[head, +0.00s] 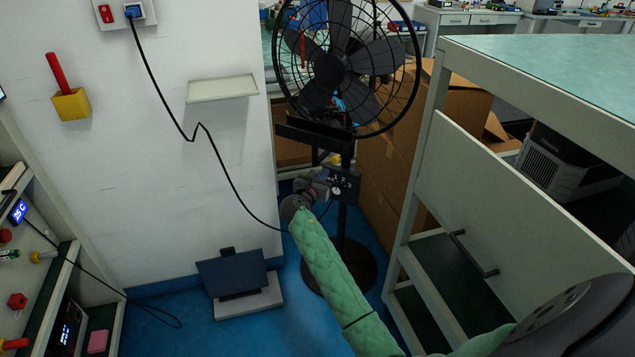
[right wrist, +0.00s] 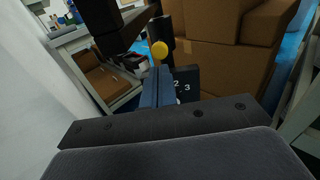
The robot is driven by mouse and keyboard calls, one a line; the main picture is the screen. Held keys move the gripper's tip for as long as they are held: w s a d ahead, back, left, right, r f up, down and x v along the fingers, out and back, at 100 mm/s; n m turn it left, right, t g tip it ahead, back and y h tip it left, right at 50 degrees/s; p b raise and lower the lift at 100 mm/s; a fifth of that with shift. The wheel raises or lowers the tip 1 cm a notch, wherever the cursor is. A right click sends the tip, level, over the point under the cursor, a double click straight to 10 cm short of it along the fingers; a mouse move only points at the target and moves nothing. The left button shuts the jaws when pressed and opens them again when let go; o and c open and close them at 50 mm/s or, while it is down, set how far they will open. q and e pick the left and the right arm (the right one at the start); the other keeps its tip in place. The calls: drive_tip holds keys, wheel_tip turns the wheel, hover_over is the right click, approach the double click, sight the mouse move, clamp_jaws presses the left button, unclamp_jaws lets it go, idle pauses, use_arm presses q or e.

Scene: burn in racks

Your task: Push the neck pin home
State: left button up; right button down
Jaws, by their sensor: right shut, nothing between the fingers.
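The black pedestal fan (head: 337,65) stands upright at the back, its round base on the blue floor. Its control box (head: 344,187) with a dial sits on the pole and also shows in the right wrist view (right wrist: 187,84). A round yellow knob (right wrist: 159,50), which looks like the neck pin's head, shows just past my fingertips in the right wrist view. I cannot tell whether the fingers touch it or how deep the pin sits. My right gripper (head: 327,179) is shut and empty beside the fan pole (head: 347,160). My left gripper is out of view.
Cardboard boxes (head: 390,150) stand right behind the fan. A workbench (head: 540,70) with a pale panel is on the right. A black cord (head: 217,158) runs from the wall socket towards the fan. A white wall stands left.

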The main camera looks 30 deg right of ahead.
sight(335, 160)
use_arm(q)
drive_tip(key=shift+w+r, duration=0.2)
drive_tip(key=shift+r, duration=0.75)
use_arm(e)
drive_tip(key=shift+x, duration=3.05)
drive_tip(key=p+x, duration=0.1)
drive_tip(key=x, duration=0.1)
drive_tip(key=shift+w+d, duration=0.2)
drive_tip(key=shift+d, duration=0.25)
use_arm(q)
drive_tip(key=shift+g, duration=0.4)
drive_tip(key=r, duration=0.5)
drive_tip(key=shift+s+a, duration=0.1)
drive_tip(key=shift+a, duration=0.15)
use_arm(e)
drive_tip(key=shift+r, duration=0.1)
use_arm(q)
drive_tip(key=shift+p, duration=0.3)
